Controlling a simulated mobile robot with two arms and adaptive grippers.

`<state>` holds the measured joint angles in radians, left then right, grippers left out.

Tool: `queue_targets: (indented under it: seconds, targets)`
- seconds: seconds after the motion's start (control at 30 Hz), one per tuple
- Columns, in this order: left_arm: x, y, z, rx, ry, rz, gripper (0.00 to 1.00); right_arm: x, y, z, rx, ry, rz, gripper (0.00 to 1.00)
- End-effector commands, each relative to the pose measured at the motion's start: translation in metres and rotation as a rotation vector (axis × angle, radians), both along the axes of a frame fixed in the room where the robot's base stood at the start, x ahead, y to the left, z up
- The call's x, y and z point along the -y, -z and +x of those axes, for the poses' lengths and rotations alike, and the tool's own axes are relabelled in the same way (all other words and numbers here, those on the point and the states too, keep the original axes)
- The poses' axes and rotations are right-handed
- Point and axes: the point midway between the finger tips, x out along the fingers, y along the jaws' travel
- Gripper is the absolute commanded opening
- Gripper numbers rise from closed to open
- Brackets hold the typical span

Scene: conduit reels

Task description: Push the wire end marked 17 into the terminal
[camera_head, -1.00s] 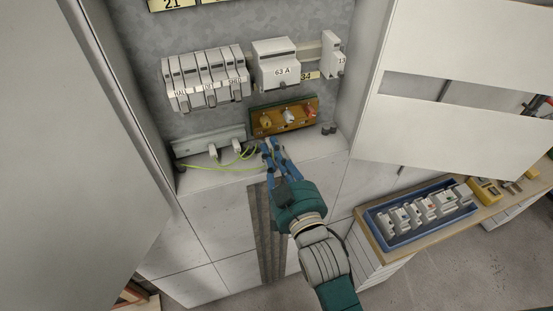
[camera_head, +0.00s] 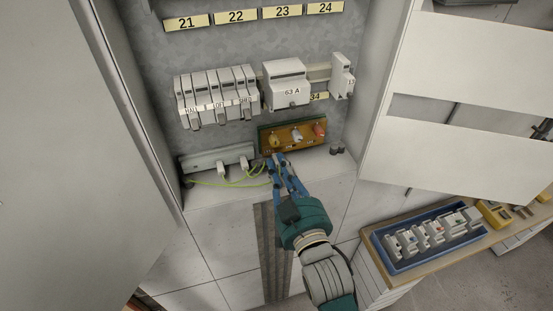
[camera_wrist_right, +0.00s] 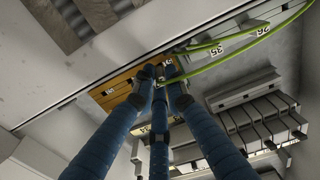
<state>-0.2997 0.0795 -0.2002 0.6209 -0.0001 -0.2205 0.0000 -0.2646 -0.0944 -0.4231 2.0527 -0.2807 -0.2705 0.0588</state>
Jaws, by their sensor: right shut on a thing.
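A brown terminal board (camera_head: 306,129) with yellow, white and red posts stands at the back of the cabinet floor. My right gripper (camera_head: 276,164) has blue fingers, and its tips are at the front lower left of this board. In the right wrist view my right gripper (camera_wrist_right: 163,80) is shut on a green-yellow wire (camera_wrist_right: 205,68), close to the brown board (camera_wrist_right: 118,88). The fingers hide the held wire end, and I cannot read a mark 17. I cannot tell whether the end touches the board. My left gripper is not in view.
A grey strip (camera_head: 205,160) with white plugs and green-yellow wires stands left of the board. Breakers (camera_head: 215,95) and a 63 A unit (camera_head: 288,88) hang above. Small dark knobs (camera_head: 337,150) are at the right. A blue tray (camera_head: 398,265) of modules lies on the bench.

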Motion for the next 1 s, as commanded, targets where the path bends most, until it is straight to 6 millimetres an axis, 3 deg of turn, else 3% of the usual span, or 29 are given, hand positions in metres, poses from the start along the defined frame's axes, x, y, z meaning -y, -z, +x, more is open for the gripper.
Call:
queue_targets:
  seconds: [1.0]
  targets:
    - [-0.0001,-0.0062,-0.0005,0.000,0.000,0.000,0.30,0.0000,-0.0005,0.0000,0.000,0.000,0.000,0.00]
